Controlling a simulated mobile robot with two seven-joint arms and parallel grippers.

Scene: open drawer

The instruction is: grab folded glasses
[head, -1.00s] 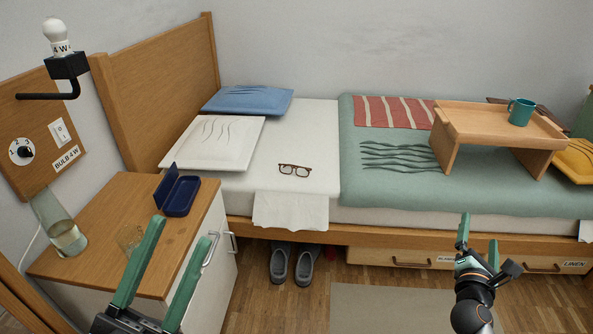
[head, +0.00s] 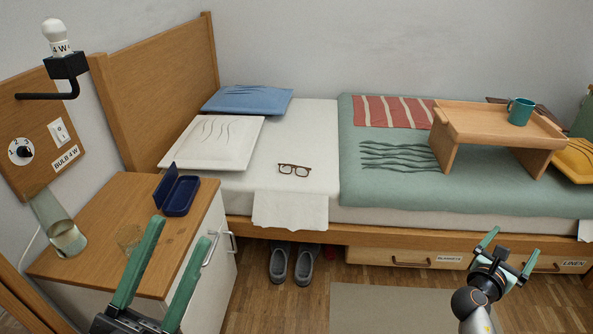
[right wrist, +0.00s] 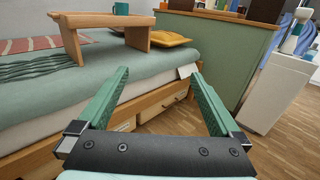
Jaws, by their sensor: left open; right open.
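The folded glasses (head: 294,170), with dark brown frames, lie on the white sheet of the bed, left of the green blanket, in the head view. My left gripper (head: 180,243) is open and empty, over the front of the nightstand, in front of and left of the glasses. My right gripper (head: 509,250) is open and empty, in front of the bed's drawers, far right of the glasses. In the right wrist view its open fingers (right wrist: 160,95) face the bed's side; the glasses are not in that view.
A nightstand (head: 100,215) holds an open blue case (head: 180,196), a clear glass (head: 129,238) and a glass vessel (head: 66,238). A wooden bed tray (head: 490,120) carries a teal mug (head: 520,111). Grey shoes (head: 304,268) stand under the bed.

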